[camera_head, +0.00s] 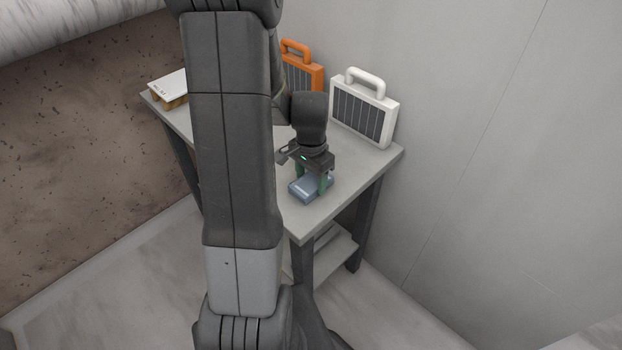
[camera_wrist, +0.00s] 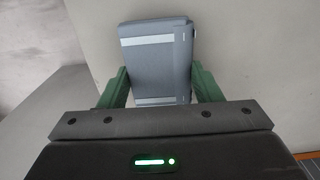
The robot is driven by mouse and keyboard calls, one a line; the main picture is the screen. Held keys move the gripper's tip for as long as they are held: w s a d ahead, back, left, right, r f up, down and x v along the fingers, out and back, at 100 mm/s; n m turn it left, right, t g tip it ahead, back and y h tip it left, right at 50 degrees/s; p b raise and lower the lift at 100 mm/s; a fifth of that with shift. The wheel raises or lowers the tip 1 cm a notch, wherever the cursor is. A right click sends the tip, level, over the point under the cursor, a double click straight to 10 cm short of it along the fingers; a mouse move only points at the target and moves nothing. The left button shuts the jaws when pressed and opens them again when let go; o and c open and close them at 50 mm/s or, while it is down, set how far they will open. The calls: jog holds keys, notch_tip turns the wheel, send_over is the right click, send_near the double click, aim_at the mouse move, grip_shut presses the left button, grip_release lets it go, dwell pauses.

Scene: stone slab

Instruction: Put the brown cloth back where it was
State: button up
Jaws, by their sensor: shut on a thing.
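I see no brown cloth in either view. My gripper (camera_head: 312,182) is over the right front part of a grey table. Its green fingers are shut on a blue-grey flat case (camera_head: 303,190) with light bands. The case also shows in the wrist view (camera_wrist: 155,60), between the two fingers. It is at or just above the table top; I cannot tell whether it touches.
The grey table (camera_head: 298,222) stands by a pale wall. A white panel with a handle (camera_head: 364,105) and an orange one (camera_head: 302,75) stand at its back. A white-topped item (camera_head: 169,87) lies at the left end. My arm hides the table's middle.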

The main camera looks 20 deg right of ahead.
aim_at(311, 180)
jog(key=shift+f, duration=0.25)
jog(key=o, duration=0.9)
notch_tip(311, 180, up, 12)
jog(key=shift+r+p, duration=0.1)
jog(key=shift+p, duration=0.3)
